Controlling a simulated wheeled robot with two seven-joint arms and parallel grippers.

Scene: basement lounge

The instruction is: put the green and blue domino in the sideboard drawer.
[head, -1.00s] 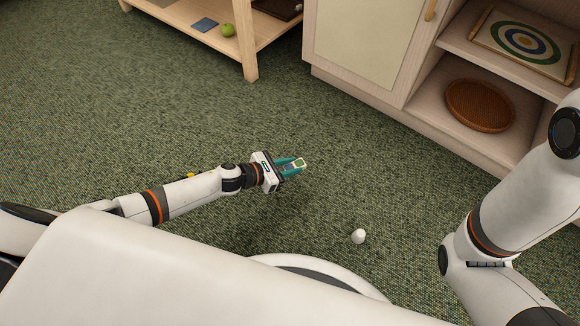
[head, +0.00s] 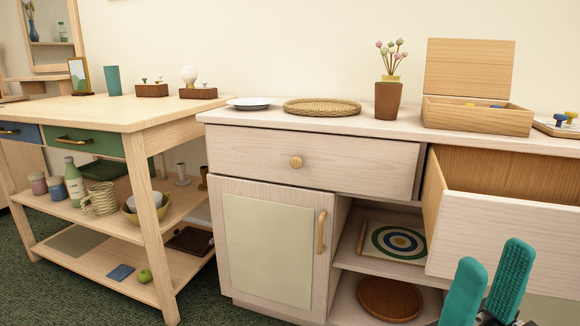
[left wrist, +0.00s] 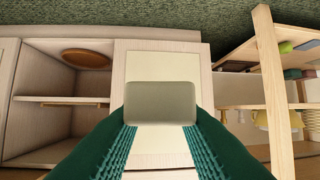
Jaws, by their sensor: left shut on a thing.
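The left wrist view shows my left gripper (left wrist: 160,128) shut on a small plain grey-beige block, the domino (left wrist: 160,90). Its green and blue faces are turned away from that camera. The left gripper is out of the head view. The sideboard (head: 330,122) stands ahead. Its right-hand drawer (head: 510,232) is pulled out, with part of its inside showing. Its left drawer (head: 345,160) is shut. My right gripper (head: 492,268) has its teal fingers apart and empty, in front of the open drawer's face.
On the sideboard top stand a plate (head: 250,103), a woven tray (head: 322,107), a flower pot (head: 388,98) and an open wooden box (head: 478,117). Below are a closed cupboard door (head: 268,245) and open shelves. A wooden workbench (head: 110,113) with a lower shelf stands at left.

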